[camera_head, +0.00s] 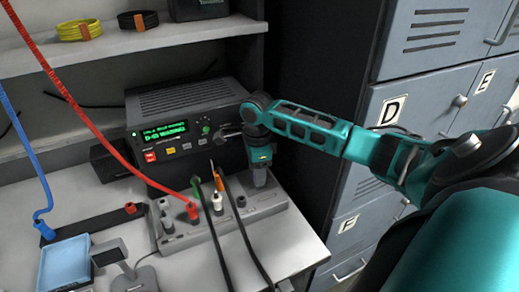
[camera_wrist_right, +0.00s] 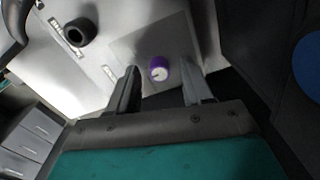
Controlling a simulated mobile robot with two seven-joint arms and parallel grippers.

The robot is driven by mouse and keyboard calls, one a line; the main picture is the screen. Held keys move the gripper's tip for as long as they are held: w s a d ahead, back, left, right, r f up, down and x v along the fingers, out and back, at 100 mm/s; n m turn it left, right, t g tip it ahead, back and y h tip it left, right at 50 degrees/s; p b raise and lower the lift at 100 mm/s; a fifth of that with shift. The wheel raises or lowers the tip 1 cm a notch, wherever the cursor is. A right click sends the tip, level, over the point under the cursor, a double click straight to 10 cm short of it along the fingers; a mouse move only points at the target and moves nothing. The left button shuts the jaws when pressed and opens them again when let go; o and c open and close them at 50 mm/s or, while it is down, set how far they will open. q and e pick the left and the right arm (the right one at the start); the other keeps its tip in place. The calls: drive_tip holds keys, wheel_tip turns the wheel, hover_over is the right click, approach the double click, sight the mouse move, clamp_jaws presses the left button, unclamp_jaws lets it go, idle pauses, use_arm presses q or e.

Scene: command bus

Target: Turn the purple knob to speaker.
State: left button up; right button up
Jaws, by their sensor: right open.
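The purple knob (camera_wrist_right: 158,69) shows in the right wrist view, with a pale top that carries a small mark. It sits on a grey panel (camera_wrist_right: 145,42). In the head view my right gripper (camera_head: 259,176) points down over the right end of the grey switch panel (camera_head: 181,241) and hides the knob. In the right wrist view my open right gripper (camera_wrist_right: 160,88) has one finger on each side of the knob, with gaps between. I cannot read a speaker label. My left gripper is not in view.
A black radio (camera_head: 183,125) with a green display stands behind the panel. Red, white and orange plugs with cables sit in the panel, left of my gripper. A blue tray (camera_head: 65,264) lies at the left. Grey lockers (camera_head: 428,62) stand at the right.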

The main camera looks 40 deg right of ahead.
drive_tip(key=shift+f, duration=0.1)
drive_tip(key=shift+c, duration=0.5)
clamp_jaws()
